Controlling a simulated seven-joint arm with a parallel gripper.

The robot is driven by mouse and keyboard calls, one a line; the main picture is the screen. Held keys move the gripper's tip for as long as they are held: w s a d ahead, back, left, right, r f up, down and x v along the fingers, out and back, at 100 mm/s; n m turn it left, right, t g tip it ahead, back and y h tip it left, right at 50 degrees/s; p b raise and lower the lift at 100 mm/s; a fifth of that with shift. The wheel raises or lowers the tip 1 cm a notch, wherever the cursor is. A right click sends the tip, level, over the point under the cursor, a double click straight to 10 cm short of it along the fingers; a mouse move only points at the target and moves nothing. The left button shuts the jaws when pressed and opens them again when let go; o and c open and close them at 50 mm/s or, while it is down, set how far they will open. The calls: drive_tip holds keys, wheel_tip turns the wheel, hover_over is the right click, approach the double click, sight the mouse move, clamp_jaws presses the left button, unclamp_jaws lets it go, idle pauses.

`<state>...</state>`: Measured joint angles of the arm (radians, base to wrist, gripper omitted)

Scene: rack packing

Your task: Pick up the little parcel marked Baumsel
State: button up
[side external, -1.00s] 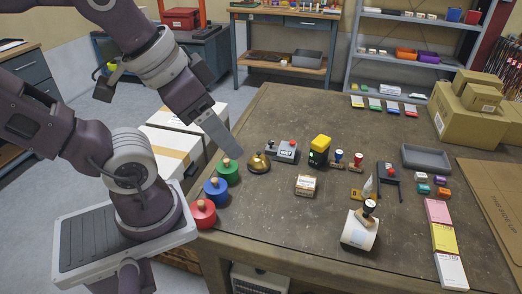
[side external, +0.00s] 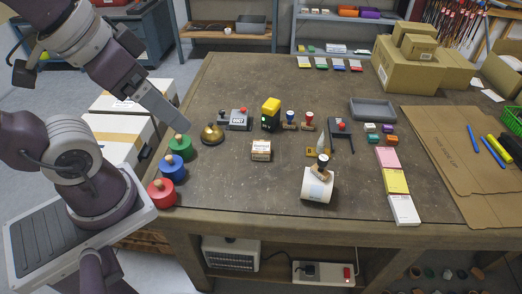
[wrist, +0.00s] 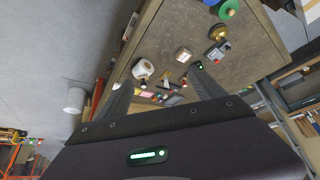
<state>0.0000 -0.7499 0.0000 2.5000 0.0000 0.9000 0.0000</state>
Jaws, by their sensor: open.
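A small cardboard parcel (side external: 261,151) with a white label sits on the workbench, left of the middle in the side external view. The print on its label is too small to read. It also shows in the wrist view (wrist: 183,54) as a small pale box, lying between the directions of the two fingers. My gripper (side external: 176,126) is up at the left edge of the workbench (side external: 220,185), near the green knobbed piece and well apart from the parcel. In the wrist view its fingers (wrist: 162,88) are spread, with nothing held between them.
Green (side external: 180,147), blue (side external: 173,168) and red (side external: 161,192) knobbed pieces line the left edge.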

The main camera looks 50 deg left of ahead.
sight(261, 148)
drive_tip(key=w+a+f+m+g+y, duration=0.5)
drive_tip(key=w+a+f+m+y, duration=0.5)
drive_tip(key=w+a+f+m, duration=0.15)
drive_tip(key=w+d+f+m+t, duration=0.1)
drive_tip(key=w+f+m+t, duration=0.2)
drive_tip(key=w+f+m, duration=0.1)
drive_tip(key=w+d+f+m+t, duration=0.2)
drive_tip(key=f+m, duration=0.4)
drive_tip(key=f, duration=0.3)
drive_tip(key=w+d+f+m+t, duration=0.2)
drive_tip(key=w+f+m+t, duration=0.1)
drive_tip(key=w+f+m, duration=0.2)
drive_tip(key=shift+w+d+f+t, duration=0.2)
drive_tip(key=shift+w+f+t, duration=0.2)
drive_tip(key=shift+w+f, duration=0.5)
drive_tip(key=x, duration=0.4)
drive_tip(key=f+x, duration=0.1)
drive_tip(key=x, duration=0.2)
drive_tip(key=shift+d, duration=0.25)
drive_tip(key=c, duration=1.5)
